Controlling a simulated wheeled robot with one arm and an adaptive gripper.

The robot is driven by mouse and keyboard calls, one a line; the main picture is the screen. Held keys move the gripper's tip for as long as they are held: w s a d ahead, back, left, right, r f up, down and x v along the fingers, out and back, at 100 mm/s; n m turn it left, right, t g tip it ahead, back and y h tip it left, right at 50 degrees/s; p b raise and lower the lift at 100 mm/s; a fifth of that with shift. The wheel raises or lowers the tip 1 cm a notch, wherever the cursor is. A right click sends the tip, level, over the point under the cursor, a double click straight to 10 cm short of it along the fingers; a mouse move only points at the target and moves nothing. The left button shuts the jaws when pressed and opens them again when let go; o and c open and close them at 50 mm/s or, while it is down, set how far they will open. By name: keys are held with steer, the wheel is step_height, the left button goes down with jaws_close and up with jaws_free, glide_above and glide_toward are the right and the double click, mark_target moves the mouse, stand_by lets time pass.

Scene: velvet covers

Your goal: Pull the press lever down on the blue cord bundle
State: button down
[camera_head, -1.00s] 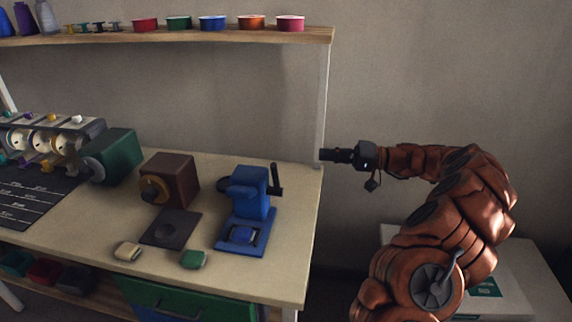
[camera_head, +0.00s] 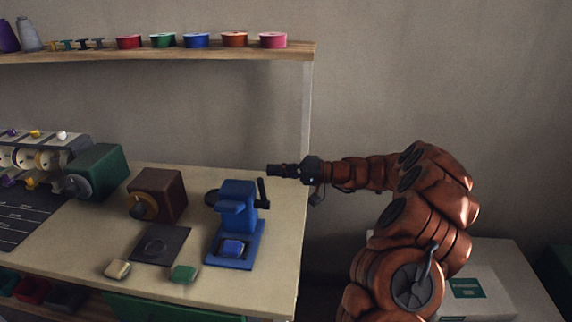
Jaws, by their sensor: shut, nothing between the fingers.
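The blue press (camera_head: 236,212) stands near the right end of the table. Its black lever (camera_head: 262,193) sticks up on its right side. The blue cord bundle (camera_head: 231,247) lies on the press base, under the press head. My gripper (camera_head: 270,170) is shut and empty. It points left and shows just above the top of the lever in the picture. I cannot tell whether it is level with the lever in depth, and no contact is visible.
A cream bundle (camera_head: 117,269) and a green bundle (camera_head: 184,273) lie at the table's front edge, by a dark plate (camera_head: 160,244). A brown box with a knob (camera_head: 158,195) stands left of the press. A shelf with several spools (camera_head: 197,40) hangs above.

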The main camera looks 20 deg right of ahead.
steer(key=shift+s+a+f+p, duration=0.15)
steer(key=shift+s+a+f, duration=0.1)
steer(key=shift+s+a, duration=0.25)
steer(key=shift+s+a+f+p, duration=0.15)
steer(key=shift+s+a+f, duration=0.05)
steer(key=shift+s+a, duration=0.25)
steer(key=shift+s+a+f+b, duration=0.1)
steer(key=shift+a+f+b, duration=0.05)
steer(key=shift+b, duration=0.6)
